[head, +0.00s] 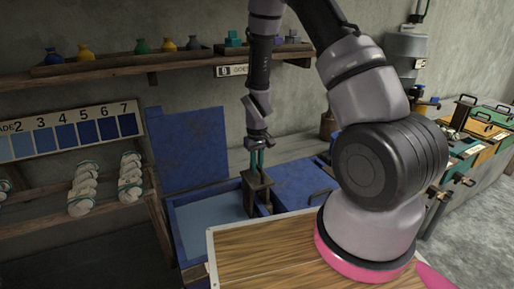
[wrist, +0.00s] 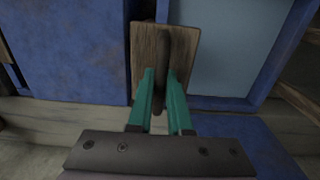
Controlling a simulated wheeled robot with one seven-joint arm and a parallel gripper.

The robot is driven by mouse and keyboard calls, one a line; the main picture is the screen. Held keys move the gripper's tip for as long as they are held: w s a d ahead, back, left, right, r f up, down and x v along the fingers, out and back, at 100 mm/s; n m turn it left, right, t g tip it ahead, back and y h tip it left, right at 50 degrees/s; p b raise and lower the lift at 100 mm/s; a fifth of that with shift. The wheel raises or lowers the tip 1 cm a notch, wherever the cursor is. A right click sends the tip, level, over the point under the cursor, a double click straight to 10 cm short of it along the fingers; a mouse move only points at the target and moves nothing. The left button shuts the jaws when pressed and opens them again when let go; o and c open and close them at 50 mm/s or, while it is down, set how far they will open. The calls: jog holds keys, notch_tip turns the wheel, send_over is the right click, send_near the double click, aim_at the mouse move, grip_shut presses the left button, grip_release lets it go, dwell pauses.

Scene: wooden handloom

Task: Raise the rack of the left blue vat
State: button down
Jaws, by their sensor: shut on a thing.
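The left blue vat (head: 181,238) stands open, its lid (head: 187,145) upright at the back and pale blue liquid (head: 208,222) inside. The rack's wooden piece with a dark handle (head: 258,192) shows at the vat's right side. My gripper (head: 257,160) points down over it, its teal fingers on the handle. In the wrist view, my gripper (wrist: 160,95) has a finger on each side of the dark handle (wrist: 163,50), in front of a brown wooden board (wrist: 144,42). Any lower part of the rack is hidden.
A blue vat with a closed lid (head: 300,183) adjoins on the right. A wooden board top (head: 265,262) lies in front, under my arm. A shelf of small bottles (head: 160,56) is above, and a rack of yarn skeins (head: 83,188) at left.

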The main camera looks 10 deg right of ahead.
jog(key=shift+r, duration=4.05)
grip_release()
notch_tip(320, 180, up, 7)
jog(key=s+d+r+m+t+y, duration=0.1)
jog(key=s+d+r+m+t, duration=0.15)
jog(key=r, duration=0.65)
jog(key=s+d+r+m+t, duration=0.1)
jog(key=s+r, duration=0.3)
jog(key=r, duration=0.4)
jog(key=s+d+r+m+t+y, duration=0.1)
jog(key=s+d+r+m+t, duration=0.1)
jog(key=s+r, duration=0.8)
jog(key=shift+s+d+r+m+t, duration=0.15)
jog(key=shift+s+m+t, duration=0.3)
jog(key=shift+s+t, duration=0.4)
